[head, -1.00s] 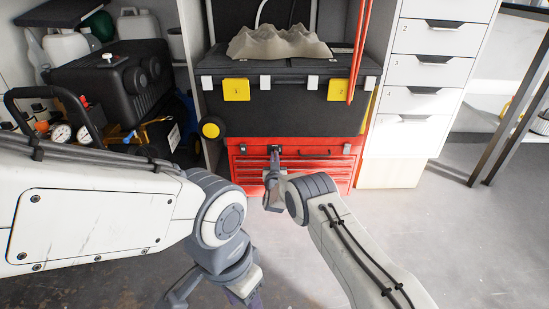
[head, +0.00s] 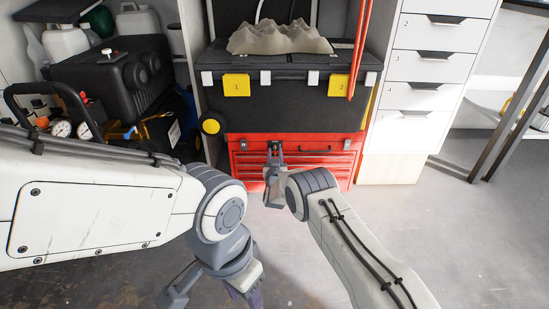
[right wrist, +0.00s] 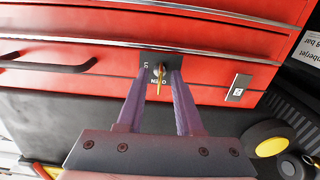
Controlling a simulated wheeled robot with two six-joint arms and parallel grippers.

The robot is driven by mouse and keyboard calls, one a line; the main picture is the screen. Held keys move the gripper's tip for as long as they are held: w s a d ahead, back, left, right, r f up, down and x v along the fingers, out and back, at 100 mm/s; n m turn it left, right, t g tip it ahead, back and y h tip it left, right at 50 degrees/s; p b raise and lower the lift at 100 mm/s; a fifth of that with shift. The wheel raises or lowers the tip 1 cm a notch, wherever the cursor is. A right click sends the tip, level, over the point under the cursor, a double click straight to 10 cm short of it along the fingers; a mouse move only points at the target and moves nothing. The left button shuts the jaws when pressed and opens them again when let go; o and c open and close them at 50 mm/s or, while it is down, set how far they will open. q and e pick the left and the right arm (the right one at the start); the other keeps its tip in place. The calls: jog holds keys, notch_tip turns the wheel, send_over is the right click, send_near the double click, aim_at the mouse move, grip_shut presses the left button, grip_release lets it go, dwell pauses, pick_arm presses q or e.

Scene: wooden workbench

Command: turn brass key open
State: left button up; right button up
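The brass key (right wrist: 159,78) sits in a dark lock plate (right wrist: 147,58) on the front of the red tool chest (right wrist: 60,22). In the head view my right gripper (head: 275,150) is at the chest's upper front and hides the key. My left gripper (head: 212,295) hangs at the bottom with its fingers spread and empty.
A black case (head: 290,105) with yellow tags stands on the red chest. A latch (right wrist: 238,88) and a dark handle (right wrist: 45,65) flank the lock plate. White drawers (head: 425,95) stand at the right. The floor (head: 460,240) at the right front is clear.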

jog(key=s+p, duration=0.6)
jog(key=s, duration=0.4)
jog(key=shift+s, duration=0.2)
